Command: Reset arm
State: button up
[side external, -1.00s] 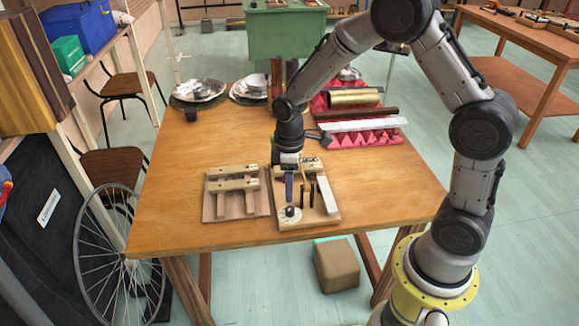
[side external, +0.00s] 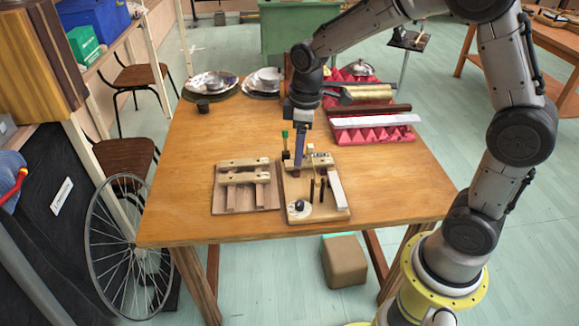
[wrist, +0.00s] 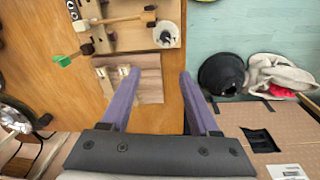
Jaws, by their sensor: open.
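My gripper (side external: 299,160) hangs pointing down over the far part of the right wooden board on the table. In the wrist view its two purple-blue fingers (wrist: 160,74) are wide apart with nothing held between them. The right board (side external: 298,214) carries a white disc with a dark knob (side external: 299,206), upright dark pegs (side external: 317,190) and a pale bar (side external: 337,188). A green-tipped piece (side external: 285,136) stands beside the gripper; the green part also shows in the wrist view (wrist: 62,60). The left board (side external: 233,202) bears pale wooden blocks.
Metal bowls and plates (side external: 211,82) sit at the table's back left. A red zigzag rack (side external: 372,134) with a white bar and dark bar, and a brass cylinder (side external: 367,92), are at the back right. The table's left front (side external: 178,215) is clear.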

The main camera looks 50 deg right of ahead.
jog(key=s+r+m+t, duration=0.1)
jog(key=s+r+t, duration=0.3)
jog(key=s+r, duration=0.65)
jog(key=s+a+m, duration=0.1)
jog(key=s+m, duration=0.5)
jog(key=s, duration=0.5)
jog(key=shift+t, duration=0.3)
